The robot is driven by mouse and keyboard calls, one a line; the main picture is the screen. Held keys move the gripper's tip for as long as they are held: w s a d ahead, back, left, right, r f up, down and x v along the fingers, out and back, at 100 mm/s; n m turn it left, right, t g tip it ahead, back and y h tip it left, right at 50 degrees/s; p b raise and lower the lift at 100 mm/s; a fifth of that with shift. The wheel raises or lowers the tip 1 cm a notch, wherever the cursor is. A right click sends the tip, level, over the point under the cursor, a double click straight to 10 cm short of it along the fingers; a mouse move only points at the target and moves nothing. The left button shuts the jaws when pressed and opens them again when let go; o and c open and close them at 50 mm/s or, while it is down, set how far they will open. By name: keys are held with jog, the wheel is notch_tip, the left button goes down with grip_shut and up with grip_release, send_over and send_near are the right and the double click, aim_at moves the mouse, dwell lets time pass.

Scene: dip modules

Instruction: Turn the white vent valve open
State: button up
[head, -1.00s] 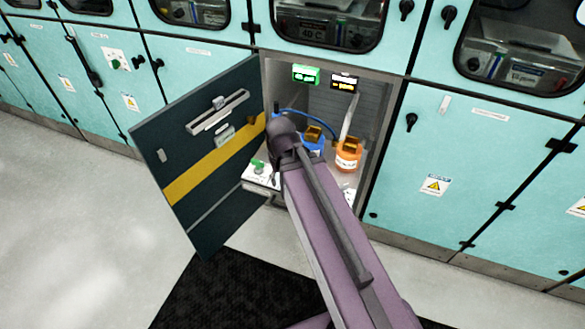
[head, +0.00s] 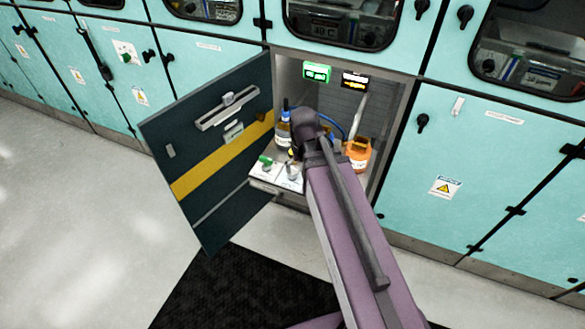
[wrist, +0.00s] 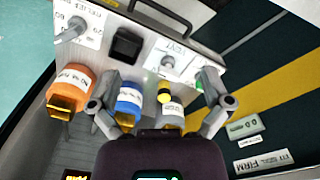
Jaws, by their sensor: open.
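The white vent valve (wrist: 167,62) is a pale handle on a white plate marked VENT, near the top middle of the wrist view. In the head view a pale handle (head: 293,170) stands on the shelf front, left of my arm. My gripper (wrist: 160,108) is open, its two fingers spread apart. The vent valve lies beyond the fingertips, apart from them. In the head view my arm hides the gripper. A green knob (wrist: 203,78) sits right of the vent valve, near the right finger; it also shows in the head view (head: 266,161).
Another knob (wrist: 74,30) is at upper left. The open dark door (head: 210,150) bounds the left side.

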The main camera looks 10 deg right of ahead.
aim_at(293, 167)
jog(key=w+f+m+b, duration=0.1)
jog(key=w+m, duration=0.5)
jog(key=w, duration=0.7)
jog(key=shift+w+f, duration=0.2)
jog(key=shift+w, duration=0.1)
jog(key=shift+f, duration=0.15)
notch_tip(293, 167, down, 13)
jog(key=b, duration=1.4)
jog(key=shift+s+f, duration=0.1)
jog(key=shift+f, duration=0.1)
